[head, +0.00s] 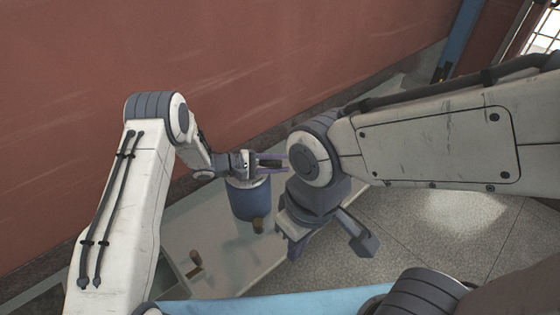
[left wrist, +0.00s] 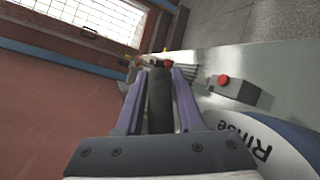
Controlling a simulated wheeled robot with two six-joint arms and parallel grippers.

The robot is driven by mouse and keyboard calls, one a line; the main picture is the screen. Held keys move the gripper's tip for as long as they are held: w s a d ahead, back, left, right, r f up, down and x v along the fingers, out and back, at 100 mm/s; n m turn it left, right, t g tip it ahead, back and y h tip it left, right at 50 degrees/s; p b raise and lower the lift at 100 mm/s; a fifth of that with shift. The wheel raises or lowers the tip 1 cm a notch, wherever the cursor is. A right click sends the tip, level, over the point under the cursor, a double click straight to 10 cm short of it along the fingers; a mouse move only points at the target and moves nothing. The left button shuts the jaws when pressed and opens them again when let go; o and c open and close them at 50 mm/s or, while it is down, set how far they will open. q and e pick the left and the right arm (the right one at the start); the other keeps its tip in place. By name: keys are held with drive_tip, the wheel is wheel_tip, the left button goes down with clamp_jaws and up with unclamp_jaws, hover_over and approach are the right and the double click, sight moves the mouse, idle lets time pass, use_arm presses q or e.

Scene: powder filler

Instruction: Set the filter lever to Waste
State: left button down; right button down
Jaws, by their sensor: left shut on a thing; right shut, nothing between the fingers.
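A blue cylinder (head: 251,200) stands on the pale bench in the head view. My left gripper (head: 272,162) is at its top, pointing right. In the left wrist view a dark upright handle (left wrist: 159,102), which looks like the filter lever, is between the purple fingers of my left gripper (left wrist: 158,85), shut on it. Beside it is a round white and blue dial face (left wrist: 255,140) with the word "Rinse". No "Waste" mark shows; my gripper hides part of the dial.
A grey box with a red button (left wrist: 233,87) sits on the bench in the left wrist view. A red wall (head: 230,70) rises close behind.

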sight(261, 164)
use_arm(q)
drive_tip(key=c, duration=0.5)
unclamp_jaws()
drive_tip(key=shift+a, duration=0.1)
drive_tip(key=b+v, duration=0.1)
drive_tip(key=v, duration=0.9)
drive_tip(key=shift+a, duration=0.2)
drive_tip(key=shift+r, duration=0.1)
